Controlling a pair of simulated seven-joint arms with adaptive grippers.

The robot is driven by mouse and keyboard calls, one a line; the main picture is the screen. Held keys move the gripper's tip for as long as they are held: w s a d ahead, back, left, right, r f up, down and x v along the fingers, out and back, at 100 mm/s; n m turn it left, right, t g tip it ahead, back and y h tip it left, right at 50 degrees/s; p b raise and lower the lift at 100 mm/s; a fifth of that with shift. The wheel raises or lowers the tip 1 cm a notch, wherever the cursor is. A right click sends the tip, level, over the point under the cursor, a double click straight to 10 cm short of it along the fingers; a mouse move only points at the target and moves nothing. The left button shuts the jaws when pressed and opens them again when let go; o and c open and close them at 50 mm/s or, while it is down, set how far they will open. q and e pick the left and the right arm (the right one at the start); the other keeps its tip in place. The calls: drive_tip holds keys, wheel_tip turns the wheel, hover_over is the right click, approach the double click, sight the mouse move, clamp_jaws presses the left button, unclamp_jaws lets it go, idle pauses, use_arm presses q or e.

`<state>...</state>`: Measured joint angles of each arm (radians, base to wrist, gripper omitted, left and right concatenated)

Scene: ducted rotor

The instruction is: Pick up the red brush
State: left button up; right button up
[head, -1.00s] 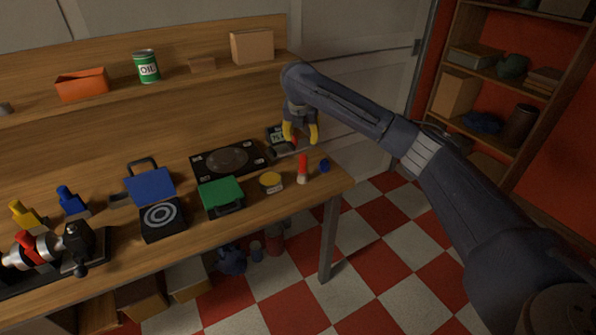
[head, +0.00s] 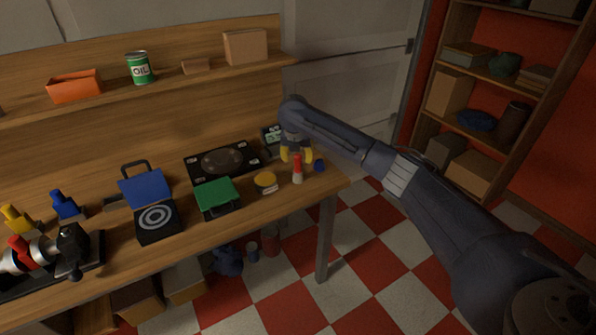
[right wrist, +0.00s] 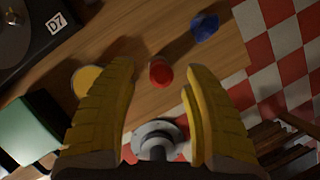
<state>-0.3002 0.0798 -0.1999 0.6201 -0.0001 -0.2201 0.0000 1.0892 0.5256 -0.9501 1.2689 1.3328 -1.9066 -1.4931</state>
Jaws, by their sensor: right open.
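The red brush (head: 297,168) stands upright near the right end of the wooden bench, red on top with a pale lower part. My right gripper (head: 296,157) is directly above it, with its yellow fingers pointing down and apart. In the right wrist view the brush's round red top (right wrist: 160,73) lies between the two open fingertips, with a gap on both sides. Whether the fingers reach down beside the brush is hard to tell.
A blue object (head: 319,165) stands just right of the brush, near the bench's right edge. A yellow round tin (head: 265,181) and a green case (head: 216,196) are to its left. A black panel (head: 222,162) lies behind. A shelf (head: 205,80) runs above the bench.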

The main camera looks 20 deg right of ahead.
sight(298, 164)
drive_tip(key=shift+x, duration=2.75)
drive_tip(key=shift+s, duration=0.1)
clamp_jaws()
